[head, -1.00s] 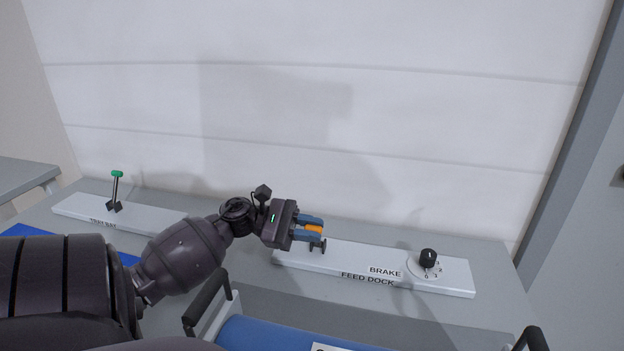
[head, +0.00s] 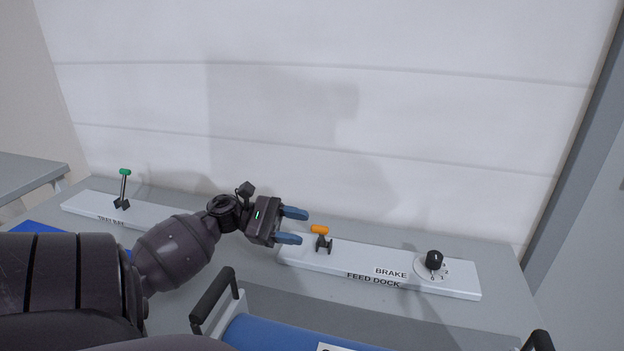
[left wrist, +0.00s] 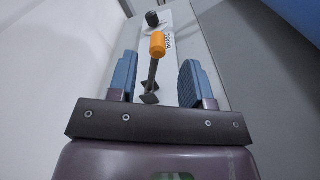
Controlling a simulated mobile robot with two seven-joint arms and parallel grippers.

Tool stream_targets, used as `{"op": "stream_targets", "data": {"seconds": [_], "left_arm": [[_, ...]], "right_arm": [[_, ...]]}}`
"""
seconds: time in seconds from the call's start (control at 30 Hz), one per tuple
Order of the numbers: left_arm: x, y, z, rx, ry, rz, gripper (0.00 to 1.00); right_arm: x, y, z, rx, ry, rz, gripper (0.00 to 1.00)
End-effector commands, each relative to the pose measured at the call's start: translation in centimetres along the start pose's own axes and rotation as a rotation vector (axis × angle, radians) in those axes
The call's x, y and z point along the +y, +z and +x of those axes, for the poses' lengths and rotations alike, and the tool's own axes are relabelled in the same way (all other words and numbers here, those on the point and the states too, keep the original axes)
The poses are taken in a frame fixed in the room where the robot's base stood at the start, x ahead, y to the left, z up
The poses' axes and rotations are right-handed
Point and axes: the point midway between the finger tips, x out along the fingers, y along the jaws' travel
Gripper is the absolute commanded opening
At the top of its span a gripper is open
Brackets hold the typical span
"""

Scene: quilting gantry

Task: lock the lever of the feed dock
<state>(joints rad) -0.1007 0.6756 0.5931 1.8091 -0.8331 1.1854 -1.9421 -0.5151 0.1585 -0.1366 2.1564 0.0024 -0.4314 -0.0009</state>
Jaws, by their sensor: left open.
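The feed dock (head: 430,286) is a long white plate labelled FEED DOCK on the grey table. Its lever, with an orange grip (head: 320,230) on a dark bracket, stands at the plate's left end. In the left wrist view the orange grip (left wrist: 158,44) tops a dark rod, beyond and between the finger lines. My left gripper (head: 293,226) is open and empty, just left of the lever and apart from it. Its blue fingers also show in the left wrist view (left wrist: 157,80). My right gripper is not in view.
A black brake knob (head: 434,260) with a numbered dial sits at the plate's right end. A second white plate with a green-tipped lever (head: 124,186) is at the left. A blue roll (head: 270,334) between black handles lies in front. A white wall stands behind.

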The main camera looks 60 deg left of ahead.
Motion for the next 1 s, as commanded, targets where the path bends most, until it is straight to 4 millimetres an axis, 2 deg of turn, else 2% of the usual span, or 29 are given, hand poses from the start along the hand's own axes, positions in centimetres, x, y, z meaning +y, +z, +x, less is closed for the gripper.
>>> {"op": "stream_targets", "data": {"seconds": [0.03, 0.2, 0.4, 1.0], "left_arm": [[0.0, 0.0, -1.1, 0.002, 0.003, -0.001, 0.46], [0.0, -0.1, -3.9, 0.002, 0.002, -0.002, 0.46], [-0.1, -0.1, -5.7, 0.001, 0.001, -0.001, 0.46], [-0.1, 0.0, -6.0, 0.0, 0.0, -0.001, 0.46]], "right_arm": [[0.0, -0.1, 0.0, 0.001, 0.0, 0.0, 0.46], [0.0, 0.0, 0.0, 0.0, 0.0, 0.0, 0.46], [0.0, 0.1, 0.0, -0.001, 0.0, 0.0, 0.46], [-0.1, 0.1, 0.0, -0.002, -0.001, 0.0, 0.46]]}}
